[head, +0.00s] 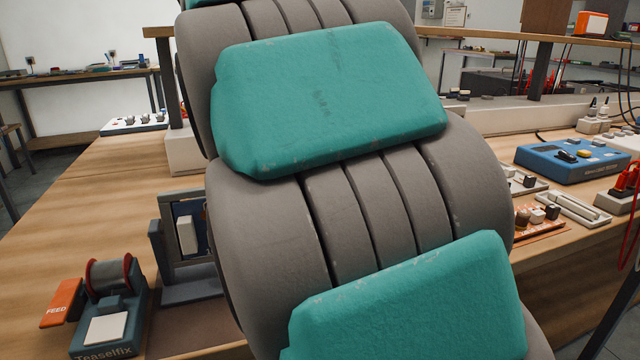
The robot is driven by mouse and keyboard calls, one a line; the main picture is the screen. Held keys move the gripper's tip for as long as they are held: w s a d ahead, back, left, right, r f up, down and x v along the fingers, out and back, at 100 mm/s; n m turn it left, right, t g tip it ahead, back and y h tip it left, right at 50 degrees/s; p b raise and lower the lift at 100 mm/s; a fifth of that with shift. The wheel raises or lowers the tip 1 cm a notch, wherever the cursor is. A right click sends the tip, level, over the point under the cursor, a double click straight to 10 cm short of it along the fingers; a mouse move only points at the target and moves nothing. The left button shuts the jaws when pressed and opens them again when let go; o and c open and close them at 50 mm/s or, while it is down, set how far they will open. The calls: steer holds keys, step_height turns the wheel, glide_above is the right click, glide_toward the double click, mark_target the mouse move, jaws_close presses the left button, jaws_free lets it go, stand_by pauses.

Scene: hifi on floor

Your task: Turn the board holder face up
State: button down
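A grey frame on a grey base, which looks like the board holder (165,255), stands on the wooden bench at lower left. It carries a dark blue board with a pale block (187,235) on it. Its right part is hidden behind my arm, so I cannot tell its whole shape or which face is its front. My large grey and teal arm fills the middle of the head view. My gripper is not in view.
Left of the holder stands a solder-spool device (108,320) with an orange FEED tab (62,303). A blue instrument box (572,158), small boards and red-handled tools (628,180) lie on the right. The bench (90,205) is clear at left behind the spool.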

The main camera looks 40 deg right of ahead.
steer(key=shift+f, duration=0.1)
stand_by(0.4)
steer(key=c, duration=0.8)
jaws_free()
